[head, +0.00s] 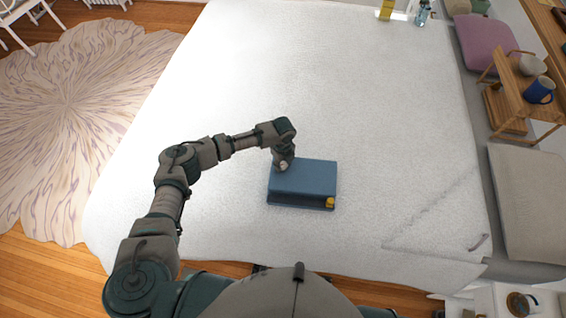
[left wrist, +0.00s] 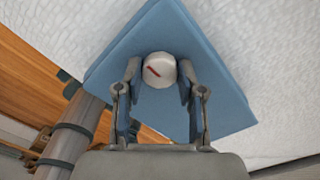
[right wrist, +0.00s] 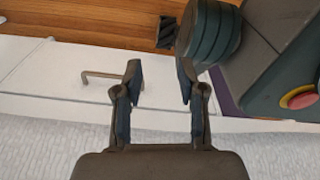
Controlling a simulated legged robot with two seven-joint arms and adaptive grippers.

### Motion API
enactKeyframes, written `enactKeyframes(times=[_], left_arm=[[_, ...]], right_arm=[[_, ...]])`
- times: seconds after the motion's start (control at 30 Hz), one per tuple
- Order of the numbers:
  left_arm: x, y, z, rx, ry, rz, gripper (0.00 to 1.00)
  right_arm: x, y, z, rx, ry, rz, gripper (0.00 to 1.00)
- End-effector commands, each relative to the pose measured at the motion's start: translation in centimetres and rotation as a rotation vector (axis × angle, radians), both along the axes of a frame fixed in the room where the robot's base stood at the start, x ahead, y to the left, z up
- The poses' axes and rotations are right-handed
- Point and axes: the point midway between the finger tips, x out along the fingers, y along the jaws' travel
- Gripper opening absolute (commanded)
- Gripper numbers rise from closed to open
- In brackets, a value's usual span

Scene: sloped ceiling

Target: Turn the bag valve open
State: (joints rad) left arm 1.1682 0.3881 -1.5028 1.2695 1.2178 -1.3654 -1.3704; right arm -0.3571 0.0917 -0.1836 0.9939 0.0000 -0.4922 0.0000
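The bag (head: 305,180) is a blue box-like block lying on the white bed in the head view, with a small yellow fitting (head: 330,202) at its front right corner. It also fills the middle of the left wrist view (left wrist: 205,115). A round white valve knob (left wrist: 160,70) with a red mark sits on it; the mark is slanted. My left gripper (head: 284,160) points down at the bag's back left part. In the left wrist view its fingers (left wrist: 159,75) are open on either side of the knob; contact is unclear. My right gripper (right wrist: 160,75) is open and empty, outside the head view.
The white bed (head: 400,130) around the bag is broadly clear. A wooden stand (head: 510,90) with a blue mug (head: 540,90) is at the right, beside a grey cushion (head: 525,200). A metal handle (right wrist: 100,75) on a white panel is near my right gripper.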

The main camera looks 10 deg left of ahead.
Motion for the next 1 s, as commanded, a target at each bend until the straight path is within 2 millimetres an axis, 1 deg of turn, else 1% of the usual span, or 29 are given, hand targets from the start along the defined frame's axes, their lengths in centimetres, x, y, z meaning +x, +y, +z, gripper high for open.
enactKeyframes(times=[0.27,0.33,0.47,0.67,1.0], left_arm=[[0.0,-0.1,0.0,-0.001,0.001,0.020,0.03],[0.0,-0.1,0.1,-0.001,0.001,0.042,0.03],[-0.1,-0.1,0.2,-0.002,0.003,0.105,0.03],[-0.1,-0.1,0.3,-0.002,0.004,0.262,0.03],[-0.1,-0.1,0.3,-0.001,0.003,0.584,0.03]], right_arm=[[-0.1,0.0,0.1,0.001,-0.002,-0.001,0.40],[-0.9,0.3,-0.3,0.006,0.004,-0.002,0.40],[-3.0,-0.2,-0.6,0.002,0.015,0.001,0.40],[-7.6,-1.3,-0.8,-0.004,0.035,0.009,0.40],[-7.2,-1.3,2.3,-0.004,0.026,0.010,0.40]])
